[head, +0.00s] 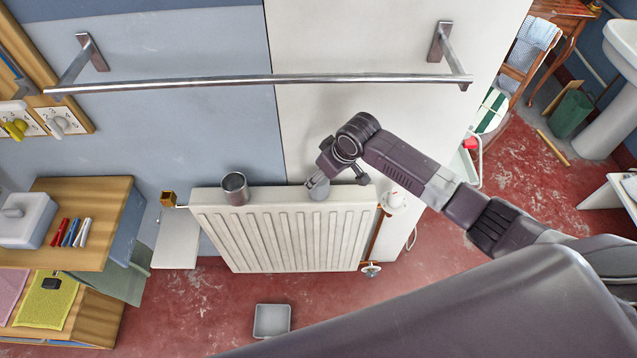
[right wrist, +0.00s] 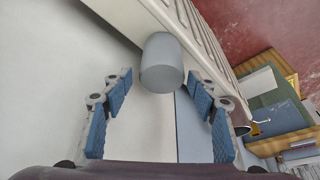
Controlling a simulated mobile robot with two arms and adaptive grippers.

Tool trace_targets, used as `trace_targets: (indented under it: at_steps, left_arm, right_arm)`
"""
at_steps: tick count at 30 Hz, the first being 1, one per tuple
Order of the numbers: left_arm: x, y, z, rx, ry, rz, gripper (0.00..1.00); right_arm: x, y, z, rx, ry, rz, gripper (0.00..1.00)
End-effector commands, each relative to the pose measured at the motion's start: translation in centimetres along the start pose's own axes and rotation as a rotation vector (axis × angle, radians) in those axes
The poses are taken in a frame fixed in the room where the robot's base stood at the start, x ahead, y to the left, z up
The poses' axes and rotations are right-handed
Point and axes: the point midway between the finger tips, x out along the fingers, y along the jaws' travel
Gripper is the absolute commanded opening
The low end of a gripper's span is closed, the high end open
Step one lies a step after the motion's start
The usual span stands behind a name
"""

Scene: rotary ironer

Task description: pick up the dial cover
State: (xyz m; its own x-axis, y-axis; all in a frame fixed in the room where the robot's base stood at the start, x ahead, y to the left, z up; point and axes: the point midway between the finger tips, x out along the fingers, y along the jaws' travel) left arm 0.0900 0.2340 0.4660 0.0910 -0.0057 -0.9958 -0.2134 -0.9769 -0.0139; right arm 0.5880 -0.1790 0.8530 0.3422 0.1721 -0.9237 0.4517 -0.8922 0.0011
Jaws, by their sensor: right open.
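A plain grey cylinder (head: 318,189), which I take to be the dial cover, stands on the top edge of the white radiator (head: 283,230). My right gripper (head: 338,181) is at it, coming from the right. In the right wrist view the cylinder (right wrist: 162,63) lies ahead, between the lines of the two blue-padded fingers. My right gripper (right wrist: 163,85) is open, with clear space between each finger and the cylinder. In the head view the gripper partly hides the cylinder. My left gripper is not in view.
A metal cup (head: 235,188) stands farther left on the radiator. A metal rail (head: 262,80) runs along the wall above. A grey tray (head: 272,321) lies on the red floor.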

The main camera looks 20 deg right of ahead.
Motion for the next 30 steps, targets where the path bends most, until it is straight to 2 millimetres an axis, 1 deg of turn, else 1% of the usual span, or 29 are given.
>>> trace_targets:
  at_steps: [1,5,6,9,13,20,27,30]
  left_arm:
    - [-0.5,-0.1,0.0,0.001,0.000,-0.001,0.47]
    - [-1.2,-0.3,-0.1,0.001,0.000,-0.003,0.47]
    - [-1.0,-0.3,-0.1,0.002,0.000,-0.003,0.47]
    - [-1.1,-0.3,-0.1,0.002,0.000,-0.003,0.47]
    - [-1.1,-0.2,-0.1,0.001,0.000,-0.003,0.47]
    - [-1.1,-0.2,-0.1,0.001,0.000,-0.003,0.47]
    - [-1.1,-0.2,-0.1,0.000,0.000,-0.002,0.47]
    - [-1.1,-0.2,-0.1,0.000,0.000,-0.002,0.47]
  right_arm:
    - [0.5,-0.1,0.2,0.002,-0.004,-0.001,0.54]
    - [2.2,-0.4,0.5,0.002,-0.005,-0.002,0.54]
    - [2.8,-0.3,0.4,0.001,-0.002,-0.002,0.54]
    - [3.8,-0.3,0.5,0.002,-0.003,-0.001,0.54]
    - [4.4,-0.3,0.5,0.000,-0.002,-0.001,0.54]
    - [4.5,-0.3,0.5,-0.001,-0.001,0.000,0.54]
    - [4.4,-0.3,0.5,0.000,-0.001,0.000,0.28]
    - [4.4,-0.3,0.5,0.000,-0.001,0.000,0.28]
